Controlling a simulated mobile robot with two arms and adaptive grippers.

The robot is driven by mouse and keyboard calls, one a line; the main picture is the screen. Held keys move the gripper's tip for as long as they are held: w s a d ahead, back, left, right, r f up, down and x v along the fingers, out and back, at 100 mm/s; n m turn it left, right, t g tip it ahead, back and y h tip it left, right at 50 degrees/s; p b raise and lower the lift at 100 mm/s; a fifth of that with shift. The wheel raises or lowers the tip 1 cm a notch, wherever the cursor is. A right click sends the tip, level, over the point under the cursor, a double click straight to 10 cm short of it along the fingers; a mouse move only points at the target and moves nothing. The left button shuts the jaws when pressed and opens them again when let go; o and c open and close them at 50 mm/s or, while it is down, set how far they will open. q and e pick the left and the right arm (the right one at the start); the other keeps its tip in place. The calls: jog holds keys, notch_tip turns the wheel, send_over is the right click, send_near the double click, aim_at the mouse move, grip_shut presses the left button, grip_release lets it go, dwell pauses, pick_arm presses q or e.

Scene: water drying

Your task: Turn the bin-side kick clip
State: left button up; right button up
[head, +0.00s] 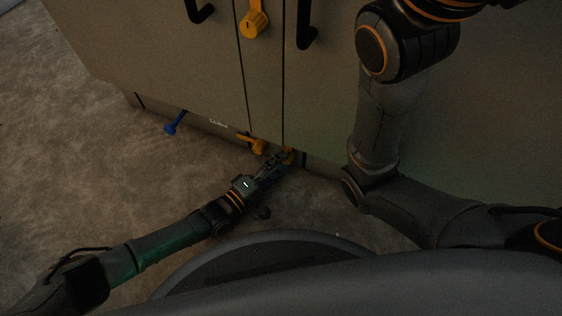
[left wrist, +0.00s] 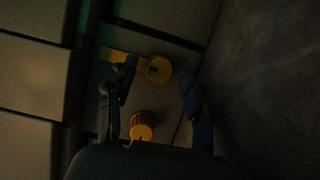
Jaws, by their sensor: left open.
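Two yellow kick clips sit low on the cabinet's kick board. The left one (head: 254,143) has a round knob and a flat arm pointing left; the other (head: 289,155) is partly hidden by my left gripper. I cannot tell which is the bin-side one. My left gripper (head: 275,163) is open at the right clip. In the left wrist view, one yellow clip (left wrist: 158,69) with its arm to the left lies beyond the fingertips, and a second yellow clip (left wrist: 141,128) shows between the open fingers (left wrist: 156,82). I cannot tell whether they touch it. My right gripper is out of view.
The cabinet front (head: 180,70) has black handles (head: 305,30) and a yellow knob (head: 254,22) higher up. A blue lever (head: 175,123) sticks out low at the left. The brown floor (head: 80,150) is clear at the left. My right arm stands close to the cabinet.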

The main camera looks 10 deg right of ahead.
pick_arm(q)
jog(key=v, duration=1.1)
jog(key=shift+w, duration=0.1)
jog(key=shift+a, duration=0.1)
